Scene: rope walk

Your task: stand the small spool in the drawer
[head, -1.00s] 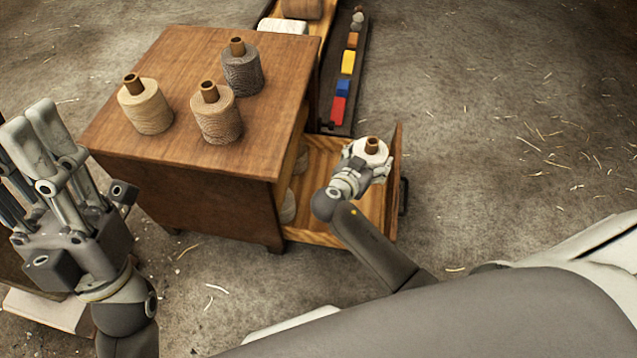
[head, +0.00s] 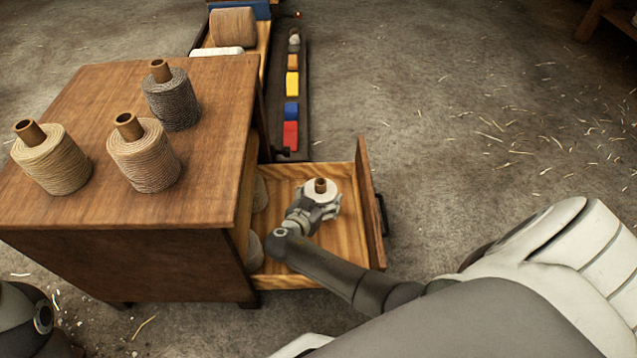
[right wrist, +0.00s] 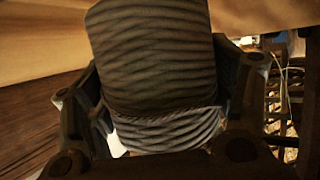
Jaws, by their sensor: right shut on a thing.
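The small spool (head: 320,187) is white with a brown core and looks upright in the head view. My right gripper (head: 318,203) is shut on it, over the open drawer (head: 285,277). The spool's wound side (right wrist: 155,65) fills the middle of the right wrist view, between the fingers of the right gripper (right wrist: 165,115). I cannot tell whether the spool touches the drawer floor. The drawer is pulled out from the wooden cabinet (head: 120,250). My left gripper is out of the head view; only part of my left arm shows at the lower left.
Three larger spools stand on the cabinet top: tan (head: 52,160), beige (head: 145,155) and dark grey (head: 171,98). Pale rounded things (head: 255,250) lie in the drawer's inner end. A dark strip with coloured blocks (head: 291,110) lies behind the drawer.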

